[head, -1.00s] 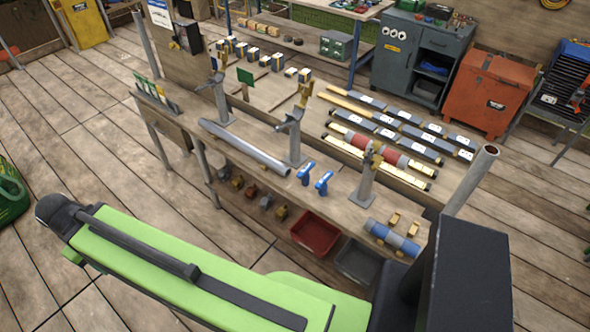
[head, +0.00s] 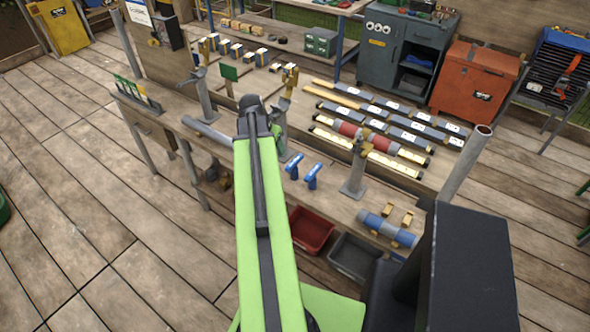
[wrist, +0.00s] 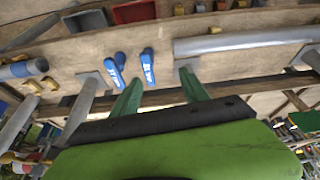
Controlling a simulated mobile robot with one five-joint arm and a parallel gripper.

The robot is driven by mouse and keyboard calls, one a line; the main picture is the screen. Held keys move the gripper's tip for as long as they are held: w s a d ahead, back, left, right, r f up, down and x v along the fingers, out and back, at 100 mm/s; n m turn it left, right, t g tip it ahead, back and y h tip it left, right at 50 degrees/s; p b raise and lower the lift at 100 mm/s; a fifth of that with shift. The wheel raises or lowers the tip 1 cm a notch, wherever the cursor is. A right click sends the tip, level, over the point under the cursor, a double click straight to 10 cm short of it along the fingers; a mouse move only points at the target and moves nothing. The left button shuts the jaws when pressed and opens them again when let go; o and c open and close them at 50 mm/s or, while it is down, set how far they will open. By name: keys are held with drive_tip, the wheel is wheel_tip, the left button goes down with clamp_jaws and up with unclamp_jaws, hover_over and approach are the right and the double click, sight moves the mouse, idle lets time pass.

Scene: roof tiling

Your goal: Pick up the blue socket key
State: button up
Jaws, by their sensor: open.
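Two small blue hand tools lie side by side on the workbench (head: 335,200), left (head: 292,169) and right (head: 312,176) of each other. In the head view my arm mostly hides the gripper.
A grey pipe (head: 207,131) lies left of the tools, partly behind my arm. A clamp post (head: 354,175) stands to their right, near a blue-grey roll (head: 386,229). Red (head: 311,229) and dark (head: 352,257) bins sit below the bench front. Long bars lie behind.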

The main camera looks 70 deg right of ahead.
drive_tip(key=m, duration=0.1)
approach(296, 165)
drive_tip(key=b+x, duration=0.2)
drive_tip(key=b, duration=0.1)
drive_tip(key=b+x, duration=0.3)
drive_tip(key=b, duration=0.1)
drive_tip(key=w+d+b+x, duration=0.1)
drive_tip(key=b+x, duration=0.1)
drive_tip(key=b, duration=0.2)
drive_tip(key=shift+w+f, duration=0.1)
drive_tip(key=shift+f, duration=0.05)
drive_tip(key=shift+d+f+b, duration=0.1)
drive_tip(key=shift+d+b, duration=0.1)
drive_tip(key=shift+b, duration=0.15)
drive_tip(key=b+x, duration=0.4)
drive_tip(key=x, duration=0.1)
drive_tip(key=shift+b, duration=0.4)
drive_tip(key=shift+s, duration=0.25)
drive_tip(key=shift+c, duration=0.4)
clamp_jaws()
